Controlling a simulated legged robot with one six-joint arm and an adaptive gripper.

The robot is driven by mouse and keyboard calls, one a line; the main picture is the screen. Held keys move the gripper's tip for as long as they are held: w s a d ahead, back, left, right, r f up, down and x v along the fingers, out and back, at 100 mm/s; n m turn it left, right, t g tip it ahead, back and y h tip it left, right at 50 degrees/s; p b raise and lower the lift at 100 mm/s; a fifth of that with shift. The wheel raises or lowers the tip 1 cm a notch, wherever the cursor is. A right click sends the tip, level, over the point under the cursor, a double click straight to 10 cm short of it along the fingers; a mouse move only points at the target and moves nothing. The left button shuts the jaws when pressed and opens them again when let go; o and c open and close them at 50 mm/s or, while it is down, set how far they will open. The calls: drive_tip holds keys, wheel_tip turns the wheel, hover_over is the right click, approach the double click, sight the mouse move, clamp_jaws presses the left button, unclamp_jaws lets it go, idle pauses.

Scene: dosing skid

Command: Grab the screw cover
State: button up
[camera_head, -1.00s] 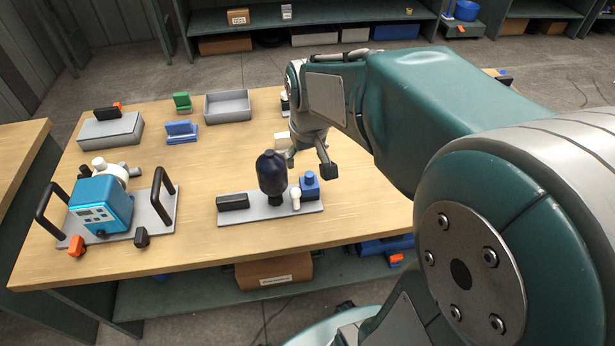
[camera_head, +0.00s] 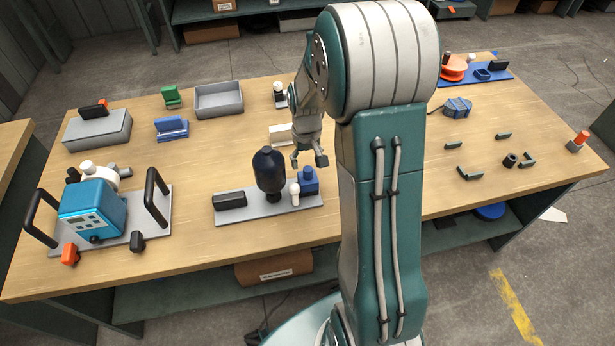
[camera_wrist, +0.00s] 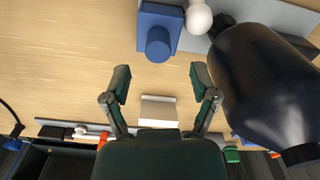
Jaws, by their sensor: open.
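I cannot tell for sure which part is the screw cover. A blue block with a round blue knob (camera_head: 309,182) stands at the right end of a grey plate (camera_head: 255,211); the knob (camera_wrist: 158,43) also shows in the wrist view. A white round-headed part (camera_head: 295,189) stands beside it, left of the block in the head view. A dark bottle-like vessel (camera_head: 269,170) stands upright on the plate and fills the right of the wrist view (camera_wrist: 262,85). My gripper (camera_head: 308,160) is open and empty above the table, just behind the block. Both fingers (camera_wrist: 160,82) show, spread apart.
An off-white box (camera_head: 280,134) lies behind my gripper. A black block (camera_head: 230,201) sits on the plate's left end. A blue pump unit (camera_head: 92,210) with black handles stands at the left. A grey tray (camera_head: 219,100) is at the back. Table front is clear.

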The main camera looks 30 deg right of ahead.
sight(307, 169)
wheel_tip(307, 169, down, 5)
drive_tip(key=shift+s+d+f, duration=0.1)
drive_tip(key=shift+s, duration=0.05)
drive_tip(key=c, duration=1)
